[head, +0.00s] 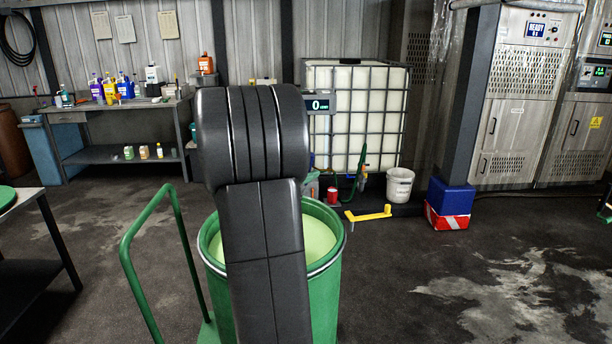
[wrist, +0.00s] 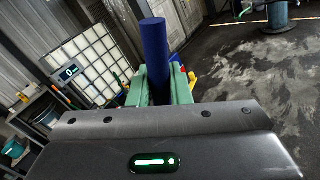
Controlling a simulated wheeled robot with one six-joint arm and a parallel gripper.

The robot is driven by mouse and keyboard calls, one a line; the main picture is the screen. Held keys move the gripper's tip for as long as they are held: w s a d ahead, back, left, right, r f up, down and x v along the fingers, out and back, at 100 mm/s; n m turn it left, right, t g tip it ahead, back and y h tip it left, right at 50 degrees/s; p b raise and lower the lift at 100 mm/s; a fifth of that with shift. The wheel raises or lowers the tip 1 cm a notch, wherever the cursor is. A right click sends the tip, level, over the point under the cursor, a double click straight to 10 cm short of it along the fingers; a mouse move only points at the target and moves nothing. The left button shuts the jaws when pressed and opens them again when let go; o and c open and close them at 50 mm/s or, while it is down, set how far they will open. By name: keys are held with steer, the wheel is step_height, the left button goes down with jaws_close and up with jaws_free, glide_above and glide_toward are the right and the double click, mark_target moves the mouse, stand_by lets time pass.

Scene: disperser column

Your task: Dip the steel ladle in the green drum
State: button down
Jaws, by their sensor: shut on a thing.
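The green drum (head: 325,295) stands open-topped in the head view, with pale green liquid (head: 319,238) inside. My dark arm crosses in front of it and hides the middle of its opening. My gripper (wrist: 158,84) shows in the wrist view, with its green fingers shut on an upright blue cylindrical handle, which I take as the steel ladle's (wrist: 154,46). The ladle's steel part and bowl are hidden. My gripper and the ladle do not show in the head view, so I cannot tell whether the bowl touches the liquid.
A green trolley handle (head: 126,262) rises left of the drum. A bench (head: 110,104) with bottles stands back left. Floor at right is clear.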

steer(key=shift+r+p, duration=2.05)
steer(key=shift+r, duration=1.45)
steer(key=shift+f, duration=0.1)
